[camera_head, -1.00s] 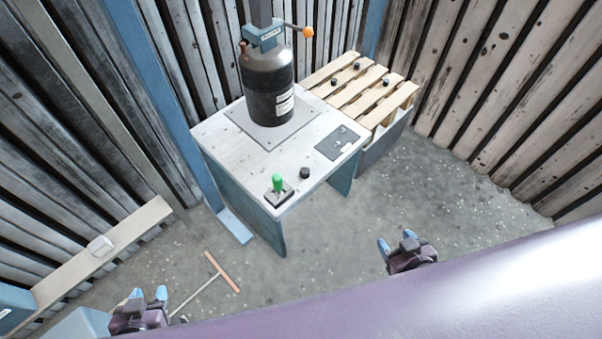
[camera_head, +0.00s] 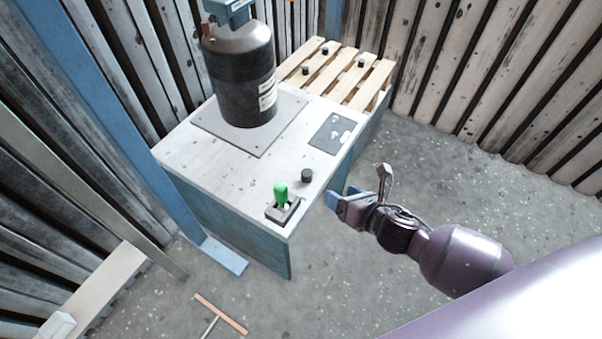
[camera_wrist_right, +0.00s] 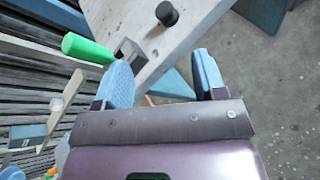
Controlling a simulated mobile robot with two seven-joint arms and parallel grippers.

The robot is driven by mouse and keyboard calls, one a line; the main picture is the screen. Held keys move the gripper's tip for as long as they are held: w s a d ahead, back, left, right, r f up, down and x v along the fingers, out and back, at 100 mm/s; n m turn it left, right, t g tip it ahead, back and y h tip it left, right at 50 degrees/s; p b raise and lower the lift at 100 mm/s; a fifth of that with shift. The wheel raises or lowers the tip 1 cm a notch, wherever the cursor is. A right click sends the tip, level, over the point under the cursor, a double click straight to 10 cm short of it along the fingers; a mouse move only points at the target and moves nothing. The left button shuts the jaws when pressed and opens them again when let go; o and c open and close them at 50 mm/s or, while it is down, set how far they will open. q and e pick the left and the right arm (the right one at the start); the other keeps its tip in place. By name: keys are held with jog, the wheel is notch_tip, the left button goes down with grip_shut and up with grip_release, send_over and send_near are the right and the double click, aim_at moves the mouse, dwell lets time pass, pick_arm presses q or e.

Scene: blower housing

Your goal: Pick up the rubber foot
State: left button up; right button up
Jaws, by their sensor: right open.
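A small black rubber foot (camera_head: 306,176) stands on the white worktop (camera_head: 220,160) near its front right edge, beside a green-handled switch (camera_head: 281,198). In the right wrist view the rubber foot (camera_wrist_right: 167,13) is at the top, ahead of and between the fingers. My right gripper (camera_head: 338,200) is open and empty, just off the table's right edge, to the right of the foot and apart from it. Its blue fingers also show spread in the right wrist view (camera_wrist_right: 163,80). My left gripper is out of view.
A dark press cylinder (camera_head: 243,85) stands on a grey plate at the back of the worktop. A dark panel (camera_head: 331,134) lies behind the foot. Several similar black pieces sit on a slatted wooden pallet (camera_head: 353,80) behind. The floor to the right is clear.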

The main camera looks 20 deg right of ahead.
aim_at(310, 175)
jog(key=w+f+n+b, duration=0.1)
jog(key=w+n, duration=0.1)
jog(key=w+a+f+n+b, duration=0.1)
jog(key=w+f, duration=0.1)
jog(key=w, duration=0.1)
jog(key=w+a+f+n+b, duration=0.1)
jog(key=w+n, duration=0.1)
jog(key=w, duration=0.1)
jog(key=shift+f+n+y, duration=0.3)
jog(key=shift+w, duration=0.15)
jog(key=shift+w+a+f+b, duration=0.15)
jog(key=shift+w+f+b, duration=0.1)
jog(key=shift+w+b, duration=0.1)
jog(key=b+x, duration=0.1)
jog(key=x, duration=0.2)
jog(key=shift+f, duration=0.15)
jog(key=shift+w+a+b, duration=0.2)
jog(key=shift+w+b, duration=0.25)
jog(key=shift+w, duration=0.25)
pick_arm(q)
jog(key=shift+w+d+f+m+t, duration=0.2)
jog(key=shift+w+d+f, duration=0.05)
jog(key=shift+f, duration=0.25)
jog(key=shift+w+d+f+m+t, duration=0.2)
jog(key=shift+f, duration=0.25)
